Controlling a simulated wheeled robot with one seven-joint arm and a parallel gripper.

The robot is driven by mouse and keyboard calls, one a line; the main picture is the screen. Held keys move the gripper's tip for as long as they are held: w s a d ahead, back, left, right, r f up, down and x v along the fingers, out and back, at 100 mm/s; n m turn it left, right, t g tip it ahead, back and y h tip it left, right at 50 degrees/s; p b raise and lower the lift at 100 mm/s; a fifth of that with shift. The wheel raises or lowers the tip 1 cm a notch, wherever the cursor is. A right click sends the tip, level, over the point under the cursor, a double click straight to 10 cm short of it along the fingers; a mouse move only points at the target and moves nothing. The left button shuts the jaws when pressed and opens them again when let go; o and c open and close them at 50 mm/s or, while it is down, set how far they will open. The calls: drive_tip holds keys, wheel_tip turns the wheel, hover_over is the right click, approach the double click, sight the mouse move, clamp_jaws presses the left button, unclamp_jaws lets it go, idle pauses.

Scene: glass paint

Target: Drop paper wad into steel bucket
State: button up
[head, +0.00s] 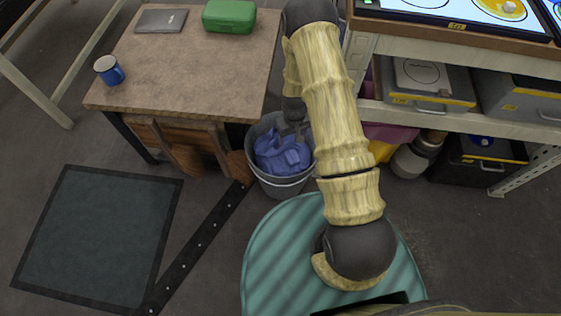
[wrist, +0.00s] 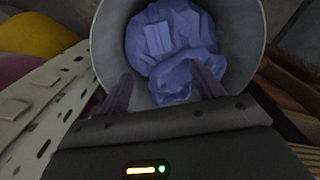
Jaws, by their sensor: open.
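The blue paper wad (head: 283,152) lies inside the steel bucket (head: 278,185), which stands on the floor between the wooden table and the shelf. In the wrist view the crumpled wad (wrist: 172,42) sits inside the bucket's round rim (wrist: 108,45). My gripper (wrist: 160,85) is over the bucket's near side, its two dark fingers apart and pointing at the wad. The fingers appear empty, with the wad just beyond them; whether a fingertip touches it I cannot tell. In the head view my arm hides part of the bucket's right side.
A shelf (head: 470,112) with grey bins is at right. A dark mat (head: 98,238) lies on the floor at left.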

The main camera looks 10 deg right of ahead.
wheel_tip(320, 180, up, 17)
drive_tip(key=p, duration=0.4)
drive_tip(key=shift+r, duration=0.1)
idle(0.7)
drive_tip(key=s+r+m+t, duration=0.2)
drive_tip(key=s+r+t, duration=0.1)
drive_tip(key=s+r, duration=1.45)
wheel_tip(320, 180, up, 28)
drive_tip(key=w+p, duration=0.2)
drive_tip(key=p, duration=2.5)
drive_tip(key=shift+f, duration=0.15)
drive_tip(key=shift+d+f, duration=0.1)
